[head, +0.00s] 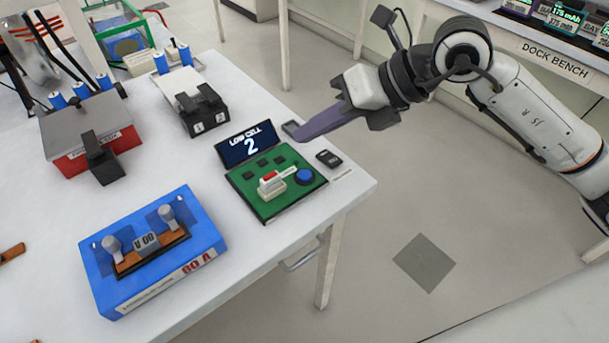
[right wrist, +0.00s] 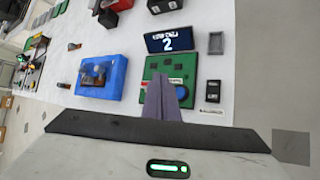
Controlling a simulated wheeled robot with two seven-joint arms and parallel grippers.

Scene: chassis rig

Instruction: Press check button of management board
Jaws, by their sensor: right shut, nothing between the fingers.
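The management board (head: 250,190) is a green board on the table near its right corner, with a dark screen (head: 246,145) reading "LOW CELL 2" behind it. It carries a round blue button (head: 305,177), a white block with a red top (head: 271,185) and small dark chips. The board (right wrist: 151,70) also shows in the right wrist view, partly hidden by my fingers. My right gripper (head: 299,136) is shut and empty, its purple fingers pointing left above the table edge, beyond the blue button and apart from it. My left gripper is not in view.
A black two-slot block (head: 204,112) and a red-and-grey box (head: 108,145) are further back. A small black device (head: 328,158) lies by the board's right edge. Open floor lies to the right.

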